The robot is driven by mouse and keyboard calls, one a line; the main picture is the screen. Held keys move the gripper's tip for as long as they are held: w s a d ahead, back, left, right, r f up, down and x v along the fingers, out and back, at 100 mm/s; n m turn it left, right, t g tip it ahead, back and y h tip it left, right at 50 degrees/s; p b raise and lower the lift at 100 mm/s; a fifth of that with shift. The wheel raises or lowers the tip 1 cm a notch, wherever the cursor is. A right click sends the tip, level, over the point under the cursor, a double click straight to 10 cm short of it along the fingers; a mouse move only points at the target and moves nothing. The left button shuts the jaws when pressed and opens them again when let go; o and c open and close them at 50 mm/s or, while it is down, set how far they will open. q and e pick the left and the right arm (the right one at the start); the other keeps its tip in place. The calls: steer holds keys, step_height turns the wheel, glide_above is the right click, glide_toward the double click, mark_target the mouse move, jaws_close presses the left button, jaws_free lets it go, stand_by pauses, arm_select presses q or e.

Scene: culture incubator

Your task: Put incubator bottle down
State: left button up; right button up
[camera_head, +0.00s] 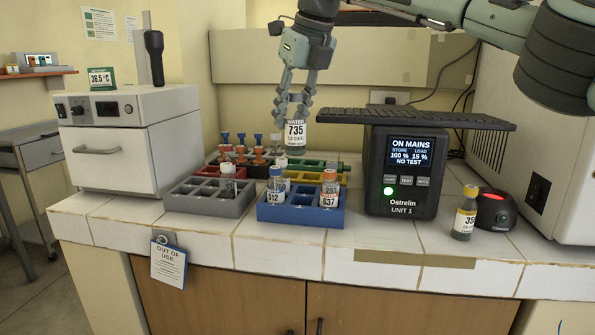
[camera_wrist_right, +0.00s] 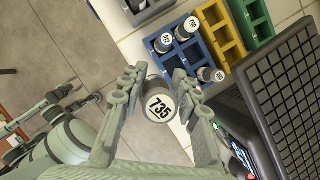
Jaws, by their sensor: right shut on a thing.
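The bottle labelled 735 (camera_head: 296,133) hangs upright in my right gripper (camera_head: 294,103), in the air above the racks in the head view. The gripper is shut on the bottle's upper part. In the right wrist view the bottle's round top (camera_wrist_right: 160,106) sits between the two fingers. The blue rack (camera_head: 300,216) stands below and in front, holding bottles 512 (camera_head: 276,184) and 637 (camera_head: 329,188) and another behind. A green-grey arm of mine shows at the left of the wrist view; its gripper's opening is unclear.
A grey rack (camera_head: 210,207) stands left of the blue one. Red, yellow (camera_head: 334,177) and green racks stand behind. The Ostrelin unit (camera_head: 404,180) with its dark ribbed top (camera_head: 420,118) is close on the right. A bottle (camera_head: 465,213) stands beyond it. The white incubator (camera_head: 130,138) is left.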

mark_target(303, 154)
steer(key=f+n, duration=0.1)
steer(key=d+f, duration=0.1)
steer(key=s+d+f+n+g, duration=0.1)
steer(key=f, duration=0.1)
steer(key=shift+d+f+n+y, duration=0.1)
steer(key=shift+d+n+y, duration=0.05)
steer(key=shift+n+y, duration=0.15)
steer(key=s+d+f+n+g+h, duration=0.1)
steer(key=s+d+f+n+g, duration=0.1)
steer(key=s+d+f+n, duration=0.3)
steer(key=s+d+f+n+g+h, duration=0.1)
steer(key=s+d+f+n+g, duration=0.1)
steer(key=s+d+f+n, duration=0.4)
steer(key=s+d+f+n+g+h, duration=0.1)
steer(key=s+d+f+n+g, duration=0.2)
steer(key=f+n, duration=1.2)
steer(key=s+d+f, duration=0.2)
steer(key=s+d, duration=0.1)
steer(key=s, duration=0.3)
steer(key=shift+s+d, duration=0.15)
steer(key=shift+s, duration=0.25)
steer(key=shift+d+f, duration=0.1)
steer(key=shift+f, duration=0.05)
